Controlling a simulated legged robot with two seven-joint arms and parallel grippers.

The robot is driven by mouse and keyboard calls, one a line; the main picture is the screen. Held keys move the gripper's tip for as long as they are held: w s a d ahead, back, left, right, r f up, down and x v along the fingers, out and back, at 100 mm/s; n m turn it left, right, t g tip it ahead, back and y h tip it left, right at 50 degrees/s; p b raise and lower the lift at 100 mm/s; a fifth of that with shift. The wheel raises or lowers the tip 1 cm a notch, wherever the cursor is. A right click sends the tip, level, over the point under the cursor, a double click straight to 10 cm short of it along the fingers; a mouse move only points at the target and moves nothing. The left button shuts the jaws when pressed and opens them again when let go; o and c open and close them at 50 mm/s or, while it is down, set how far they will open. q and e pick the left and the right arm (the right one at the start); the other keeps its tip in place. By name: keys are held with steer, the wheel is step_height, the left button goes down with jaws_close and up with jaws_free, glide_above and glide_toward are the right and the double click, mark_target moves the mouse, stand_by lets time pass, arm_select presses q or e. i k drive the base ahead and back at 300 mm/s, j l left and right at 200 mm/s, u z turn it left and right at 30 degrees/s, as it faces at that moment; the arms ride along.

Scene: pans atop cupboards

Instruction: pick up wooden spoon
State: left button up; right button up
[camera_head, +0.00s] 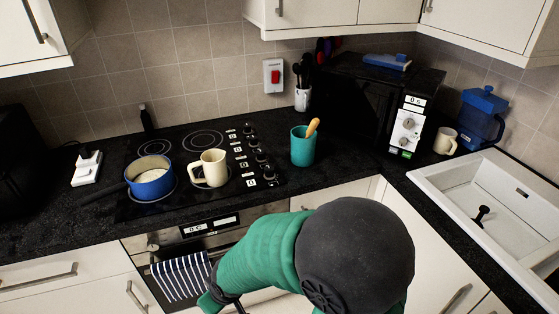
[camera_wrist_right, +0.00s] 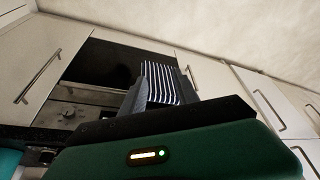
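The wooden spoon (camera_head: 312,127) stands in a teal cup (camera_head: 303,150) on the dark counter, right of the hob. Only its upper end shows above the rim; the rest is hidden inside the cup. My right arm crosses the lower middle of the head view, and its hand is low in front of the oven, well below and left of the cup. In the right wrist view my right gripper (camera_wrist_right: 162,92) has its dark fingers apart, with a striped towel showing between them and nothing held. My left gripper is not in view.
A blue pan (camera_head: 150,178) and a cream mug (camera_head: 209,169) sit on the hob. A black microwave (camera_head: 355,105) stands behind and right of the cup. A striped towel (camera_head: 181,277) hangs on the oven. A white sink (camera_head: 470,185) is at right.

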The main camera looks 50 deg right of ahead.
mark_target(313, 123)
steer(key=i+l+z, duration=0.1)
steer(key=z, duration=0.25)
steer(key=i+z, duration=0.2)
steer(key=z, duration=0.15)
steer(key=i+z, duration=0.15)
steer(key=z, duration=1.2)
steer(key=u, duration=1.45)
steer(key=z, duration=1.45)
